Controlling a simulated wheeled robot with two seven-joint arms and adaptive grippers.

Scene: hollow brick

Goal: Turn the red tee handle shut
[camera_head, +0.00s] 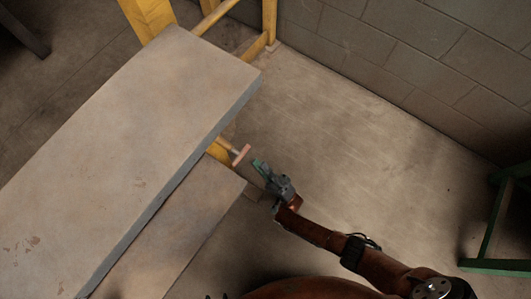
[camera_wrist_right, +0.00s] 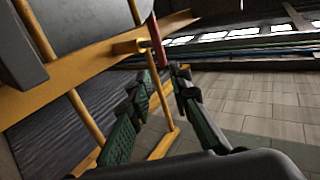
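The red tee handle (camera_head: 241,155) sits on a short pale stem that sticks out from the yellow frame (camera_head: 219,152) under the grey slab's right edge. In the right wrist view, the red bar (camera_wrist_right: 157,42) is seen beyond the fingertips, beside a yellow fitting. My right gripper (camera_head: 259,167) is just right of and below the handle in the head view, with a small gap. In the wrist view its green-padded fingers (camera_wrist_right: 162,80) are apart, with nothing between them.
The large grey slab (camera_head: 130,130) and a lower board (camera_head: 185,225) fill the left. A block wall (camera_head: 430,50) stands at the back right. A green metal stand (camera_head: 490,235) is at the far right. The floor right of the handle is clear.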

